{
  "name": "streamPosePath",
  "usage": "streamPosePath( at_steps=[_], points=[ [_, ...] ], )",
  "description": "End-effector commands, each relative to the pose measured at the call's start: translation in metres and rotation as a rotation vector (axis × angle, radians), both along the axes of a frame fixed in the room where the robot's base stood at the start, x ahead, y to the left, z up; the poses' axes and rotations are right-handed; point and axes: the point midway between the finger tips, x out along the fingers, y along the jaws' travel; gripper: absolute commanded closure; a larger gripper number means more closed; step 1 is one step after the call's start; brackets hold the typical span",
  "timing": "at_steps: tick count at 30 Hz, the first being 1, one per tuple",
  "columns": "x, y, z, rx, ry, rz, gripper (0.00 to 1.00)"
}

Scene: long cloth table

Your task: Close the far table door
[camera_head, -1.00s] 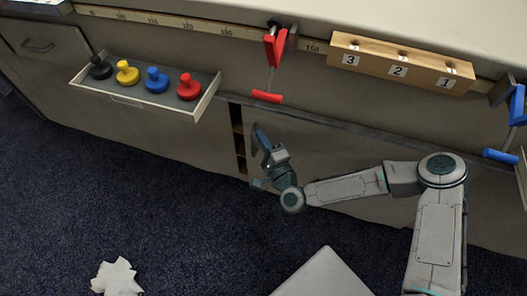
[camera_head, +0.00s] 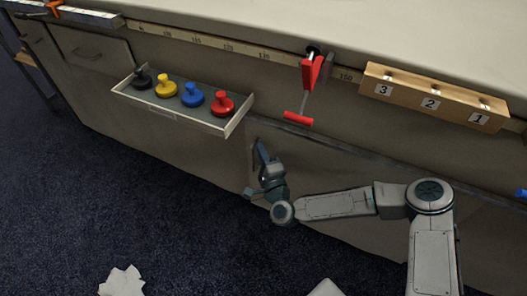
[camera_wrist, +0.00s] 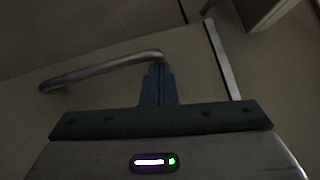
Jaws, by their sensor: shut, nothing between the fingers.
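The far table door (camera_head: 330,168) is a grey-beige panel in the table front, below the rail. No dark gap shows at its left edge in the head view. Its metal bar handle (camera_wrist: 95,72) runs across the left of the wrist view. My gripper (camera_head: 261,152) is at the door's left end, low against the table front. In the wrist view its fingers (camera_wrist: 157,78) are together and empty, at the right end of the handle. They seem to touch it, but contact is not certain. My gripper partly hides the handle in the head view.
An open drawer (camera_head: 158,113) with black, yellow, blue and red knobbed pieces juts out above and left of my gripper. A red clamp (camera_head: 310,75) and a numbered wooden block (camera_head: 430,98) are on the table edge. White crumpled paper (camera_head: 121,281) lies on the dark floor.

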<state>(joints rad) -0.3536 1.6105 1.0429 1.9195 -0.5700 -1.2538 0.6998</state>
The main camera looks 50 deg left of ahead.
Motion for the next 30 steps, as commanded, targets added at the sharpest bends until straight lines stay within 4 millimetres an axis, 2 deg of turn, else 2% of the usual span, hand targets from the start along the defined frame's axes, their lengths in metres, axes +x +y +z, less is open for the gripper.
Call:
streamPosePath(
  at_steps=[1, 5, 11, 15, 21, 25, 30],
  points=[
    [-0.002, 0.005, 0.006, 0.01, -0.005, 0.008, 1.0],
    [-0.002, -0.002, 0.004, 0.009, -0.004, 0.012, 1.0],
    [0.009, -0.039, -0.007, 0.006, -0.001, 0.004, 1.0],
    [-0.006, -0.072, -0.008, 0.004, 0.002, 0.007, 1.0],
    [-0.018, -0.109, -0.014, 0.004, 0.003, 0.001, 1.0],
    [-0.023, -0.123, -0.018, 0.004, 0.003, 0.001, 1.0],
    [-0.026, -0.129, -0.019, 0.006, 0.0, 0.003, 1.0]
  ],
)
